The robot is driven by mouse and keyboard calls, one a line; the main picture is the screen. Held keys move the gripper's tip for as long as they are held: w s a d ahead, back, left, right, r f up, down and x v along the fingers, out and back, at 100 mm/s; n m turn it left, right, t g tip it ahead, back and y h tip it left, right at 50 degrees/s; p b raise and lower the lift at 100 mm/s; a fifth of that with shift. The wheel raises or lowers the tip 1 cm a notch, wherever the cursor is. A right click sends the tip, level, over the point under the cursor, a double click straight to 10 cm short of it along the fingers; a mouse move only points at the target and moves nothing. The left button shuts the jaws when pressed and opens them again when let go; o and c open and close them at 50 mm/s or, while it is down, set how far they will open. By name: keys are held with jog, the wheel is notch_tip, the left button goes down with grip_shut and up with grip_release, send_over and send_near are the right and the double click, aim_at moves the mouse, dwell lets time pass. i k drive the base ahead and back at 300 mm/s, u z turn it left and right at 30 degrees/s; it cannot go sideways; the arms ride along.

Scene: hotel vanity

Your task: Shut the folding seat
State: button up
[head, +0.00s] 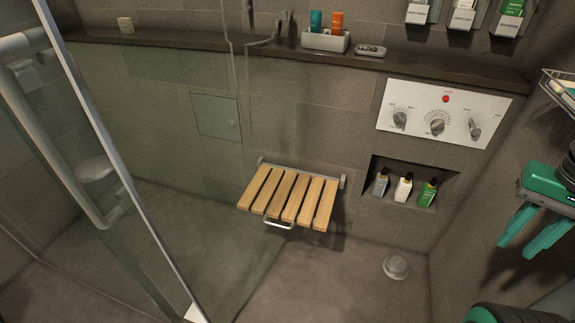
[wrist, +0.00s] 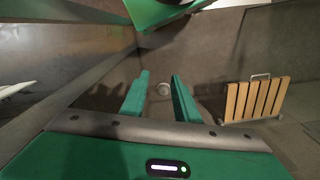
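The folding seat (head: 276,194) is mounted low on the tiled back wall in the head view. Its wooden slats are folded down and stick out roughly level. A metal handle (head: 279,224) is at its front edge. The seat also shows at the right of the wrist view (wrist: 254,98). My gripper (head: 517,249) is at the right of the head view, well apart from the seat. Its two green fingers (wrist: 160,76) are spread, with nothing between them in the wrist view.
A glass door with a grey rail (head: 70,135) stands at the left. Bottles (head: 403,188) sit in a wall niche right of the seat, below a control panel (head: 443,112). A wire basket (head: 560,88) hangs at right. A round fitting (head: 396,267) is on the floor. The floor before the seat looks clear.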

aim_at(305, 218)
jog(key=u, duration=0.6)
jog(key=k, duration=1.1)
jog(key=u, duration=0.1)
jog(key=i, duration=0.8)
jog(key=z, duration=0.5)
jog(key=i, duration=1.05)
jog(key=u, duration=0.5)
